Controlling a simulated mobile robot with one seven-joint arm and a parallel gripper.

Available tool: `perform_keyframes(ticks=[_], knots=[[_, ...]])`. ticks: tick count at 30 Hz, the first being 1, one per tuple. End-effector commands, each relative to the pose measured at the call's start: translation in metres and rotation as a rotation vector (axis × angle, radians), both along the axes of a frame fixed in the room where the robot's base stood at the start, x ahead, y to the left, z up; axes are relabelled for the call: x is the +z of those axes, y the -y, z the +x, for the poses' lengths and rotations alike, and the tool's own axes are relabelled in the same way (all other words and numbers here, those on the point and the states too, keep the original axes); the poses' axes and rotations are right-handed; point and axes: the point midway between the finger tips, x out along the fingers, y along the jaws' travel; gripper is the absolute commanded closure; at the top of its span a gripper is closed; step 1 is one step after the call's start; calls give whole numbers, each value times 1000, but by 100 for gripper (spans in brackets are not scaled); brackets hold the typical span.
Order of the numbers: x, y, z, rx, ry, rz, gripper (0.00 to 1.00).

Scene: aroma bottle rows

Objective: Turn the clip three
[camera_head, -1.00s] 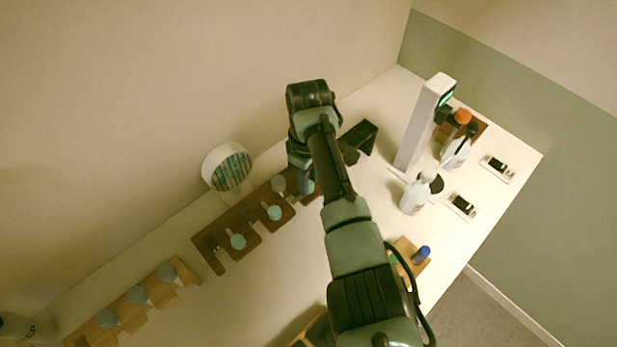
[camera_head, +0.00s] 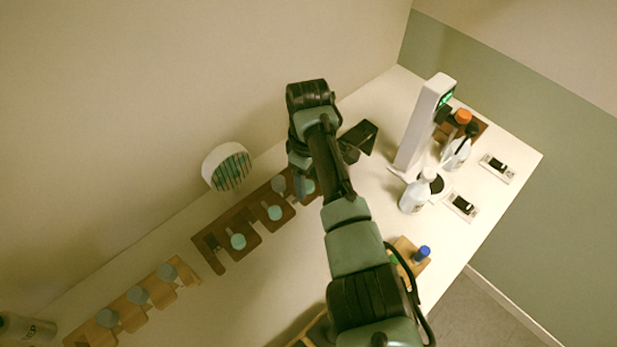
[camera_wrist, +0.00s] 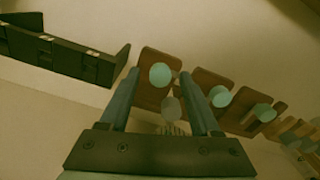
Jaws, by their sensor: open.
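No part is marked as clip three, so I cannot tell which one it is. A dark brown wooden row (camera_head: 246,253) holds several round teal caps, including one at its left (camera_head: 238,242) and one in the middle (camera_head: 274,213). My gripper (camera_wrist: 159,76) is open over the end of this row, with a teal cap (camera_wrist: 160,75) showing between its fingers. A paler round piece (camera_wrist: 172,110) shows below that cap. In the head view my arm hides part of the row's right end, and my gripper (camera_head: 302,188) is partly hidden.
A lighter wooden row (camera_head: 150,310) with teal caps stands at lower left. A round striped white device (camera_head: 228,167) stands by the wall. A black holder (camera_head: 360,137), white column (camera_head: 418,125) and white bottles (camera_head: 414,195) are right of the arm. Bare tabletop (camera_head: 275,275) lies in front.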

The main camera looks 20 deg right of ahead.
Motion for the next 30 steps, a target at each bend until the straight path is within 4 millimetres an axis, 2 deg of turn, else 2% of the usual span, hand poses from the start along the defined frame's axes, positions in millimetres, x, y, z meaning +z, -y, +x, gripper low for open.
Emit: perform_keyframes(ticks=[5,8,14,18,21,30], knots=[[6,0,1,-1,1,0,36],[19,0,1,0,3,0,36],[63,0,2,0,8,-2,36],[101,1,1,0,3,-3,36],[118,1,0,-1,0,-1,36],[130,0,0,0,0,-1,36]])
